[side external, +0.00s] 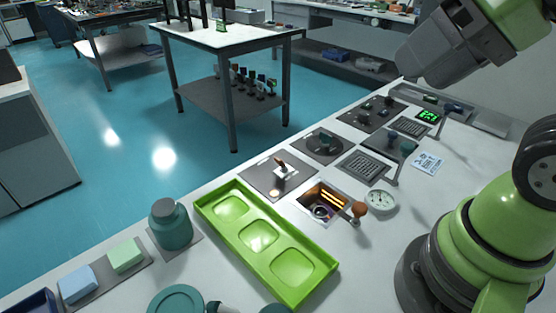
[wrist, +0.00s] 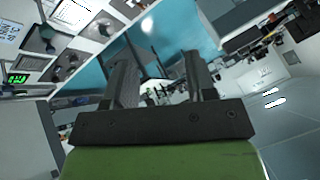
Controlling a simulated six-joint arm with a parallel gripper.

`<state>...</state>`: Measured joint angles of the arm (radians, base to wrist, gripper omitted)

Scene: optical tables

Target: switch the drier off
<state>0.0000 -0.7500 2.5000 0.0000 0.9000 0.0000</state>
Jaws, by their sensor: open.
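The drier appears to be the recessed box (side external: 322,203) with glowing orange bars, near the middle of the bench in the side view. A dark round thing sits inside it, and an arm with a brown knob (side external: 359,209) is at its right edge. Behind it, a dark plate carries a small lever switch (side external: 282,169) with a brown handle; its on or off position is unclear. My gripper (wrist: 160,65) is open and empty in the wrist view, well away from these. Its fingertips cannot be made out in the side view.
A green three-well tray (side external: 259,237) lies left of the glowing box, and a round gauge (side external: 381,201) right of it. Grilles, knob plates and a green digital display (side external: 428,115) stand farther back. A teal jar (side external: 170,224) is at the bench's left edge.

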